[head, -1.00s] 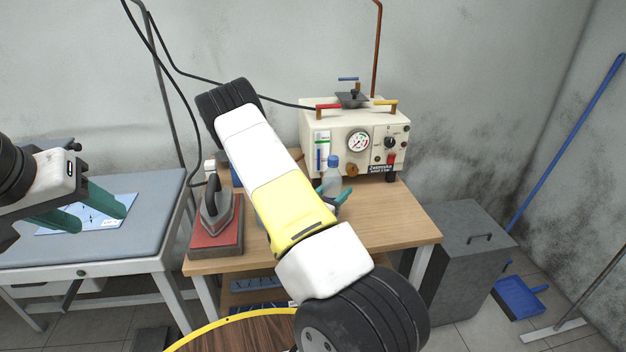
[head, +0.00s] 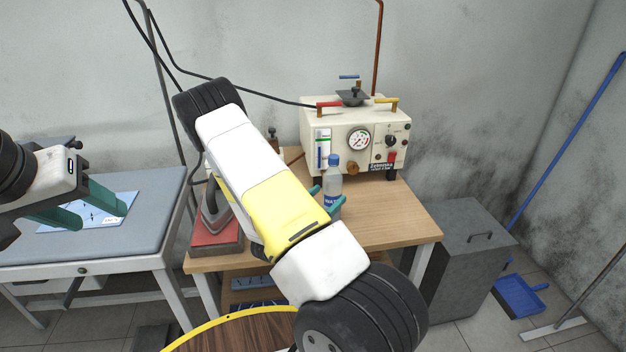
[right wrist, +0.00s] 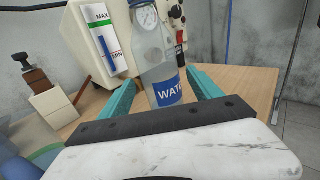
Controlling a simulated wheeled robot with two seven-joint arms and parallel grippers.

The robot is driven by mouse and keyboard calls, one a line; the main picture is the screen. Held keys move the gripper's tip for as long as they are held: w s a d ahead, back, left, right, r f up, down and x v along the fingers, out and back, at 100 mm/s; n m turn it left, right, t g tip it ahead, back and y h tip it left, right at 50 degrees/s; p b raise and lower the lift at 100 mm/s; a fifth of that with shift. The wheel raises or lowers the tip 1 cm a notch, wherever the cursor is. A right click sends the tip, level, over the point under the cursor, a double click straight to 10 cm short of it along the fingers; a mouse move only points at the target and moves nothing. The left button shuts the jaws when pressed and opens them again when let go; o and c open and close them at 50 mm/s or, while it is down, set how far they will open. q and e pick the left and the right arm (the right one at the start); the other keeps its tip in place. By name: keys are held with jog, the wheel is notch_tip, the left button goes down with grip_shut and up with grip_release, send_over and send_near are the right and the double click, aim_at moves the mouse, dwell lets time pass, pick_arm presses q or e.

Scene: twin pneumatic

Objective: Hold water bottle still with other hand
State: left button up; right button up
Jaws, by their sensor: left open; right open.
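The water bottle (head: 333,183) stands upright on the wooden table, in front of the steam machine. It has a blue cap and a blue label, and it also shows in the right wrist view (right wrist: 158,62). My right gripper (head: 328,200) is open, with its teal fingers on either side of the bottle. In the right wrist view its fingers (right wrist: 162,92) flank the bottle and look apart from it. My right arm hides part of the table in the head view. My left gripper (head: 92,208) is open and empty above the grey ironing table at the left.
A cream steam machine (head: 356,138) with a gauge stands behind the bottle. An iron (head: 214,208) rests on a red pad (head: 216,240) at the table's left. A grey metal box (head: 468,262) stands right of the table. The table's right front is clear.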

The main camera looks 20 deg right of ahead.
jog(key=v, duration=0.6)
jog(key=s+d+r+m+g+y, duration=0.2)
jog(key=s+r+m+g+y, duration=0.3)
jog(key=s+r+m+g, duration=0.8)
jog(key=s+a+r+m+t+y, duration=0.3)
jog(key=a+r+m+t+y, duration=0.1)
jog(key=a+r+m+y, duration=0.1)
jog(key=s+a+r+m+t+y, duration=0.2)
jog(key=a+r+m+t+y, duration=0.3)
jog(key=a+r+y, duration=0.2)
jog(key=a+r, duration=0.2)
jog(key=a, duration=0.2)
jog(key=shift+s+m+t, duration=0.3)
jog(key=shift+s+m, duration=0.1)
jog(key=shift+a, duration=0.1)
